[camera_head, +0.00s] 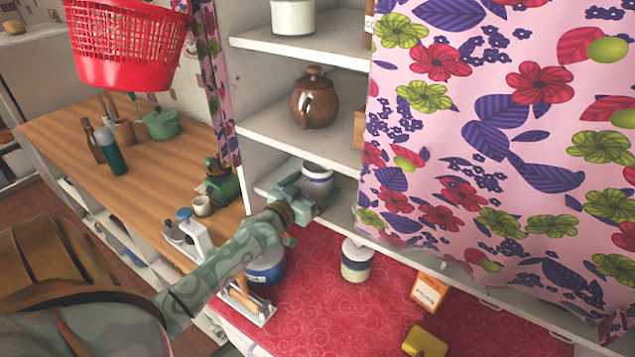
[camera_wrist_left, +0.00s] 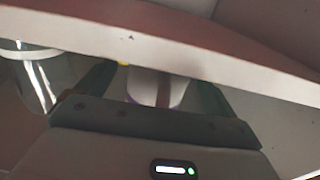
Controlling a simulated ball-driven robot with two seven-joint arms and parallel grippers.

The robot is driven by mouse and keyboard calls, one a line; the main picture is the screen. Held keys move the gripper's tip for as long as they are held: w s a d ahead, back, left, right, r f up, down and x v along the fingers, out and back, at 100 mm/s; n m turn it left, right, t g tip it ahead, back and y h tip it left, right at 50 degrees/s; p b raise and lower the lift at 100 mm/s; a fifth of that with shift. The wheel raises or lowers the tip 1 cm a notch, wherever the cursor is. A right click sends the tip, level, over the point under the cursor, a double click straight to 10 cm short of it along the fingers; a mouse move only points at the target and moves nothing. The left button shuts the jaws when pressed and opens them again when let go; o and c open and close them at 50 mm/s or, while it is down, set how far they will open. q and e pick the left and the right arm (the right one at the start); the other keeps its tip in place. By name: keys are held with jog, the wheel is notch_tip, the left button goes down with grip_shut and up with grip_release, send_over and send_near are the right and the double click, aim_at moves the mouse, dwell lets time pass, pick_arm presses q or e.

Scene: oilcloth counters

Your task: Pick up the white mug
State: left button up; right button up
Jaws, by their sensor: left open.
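A white mug (camera_head: 317,178) with a bluish band near its top stands on the lowest shelf of the white shelf unit, partly hidden by my left gripper (camera_head: 308,196). My left gripper reaches in from the front left, and its jaws are open. In the left wrist view the pale lower part of the mug (camera_wrist_left: 157,88) shows between the two spread greenish fingers (camera_wrist_left: 152,92). A shelf board hides its upper part there. I cannot tell whether a finger touches it. My right gripper is not in view.
The shelf board (camera_wrist_left: 180,53) crosses close above the fingers. A clear glass vessel (camera_wrist_left: 35,80) stands left of them. A brown pot (camera_head: 314,100) sits on the shelf above. A flowered curtain (camera_head: 480,130) covers the right side. A jar (camera_head: 356,262) stands on the red counter below.

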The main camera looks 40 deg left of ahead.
pick_arm(q)
jog(key=shift+s, duration=0.1)
jog(key=c, duration=1.3)
jog(key=shift+o, duration=0.2)
jog(key=shift+r, duration=0.1)
